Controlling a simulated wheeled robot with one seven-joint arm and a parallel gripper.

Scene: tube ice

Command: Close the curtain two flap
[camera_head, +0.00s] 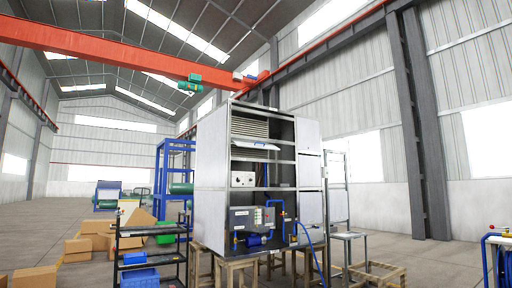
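A tall grey tube ice cabinet (216,160) stands in the middle on wooden stands, its front open. High inside it is a stack of horizontal slats (250,128). Just below the slats, a thin pale panel with a blue edge (256,145) sticks out at a tilt. Flat grey panels (308,138) stand along the cabinet's right side, one above another. I cannot tell which of these parts is the curtain two flap. My gripper is not in view.
A dark shelf cart with blue bins (139,278) stands left of the cabinet, with cardboard boxes (36,279) beyond it. A metal frame and wooden stand (382,272) are at right. Open floor (425,262) lies farther right, before a blue-piped unit (497,250).

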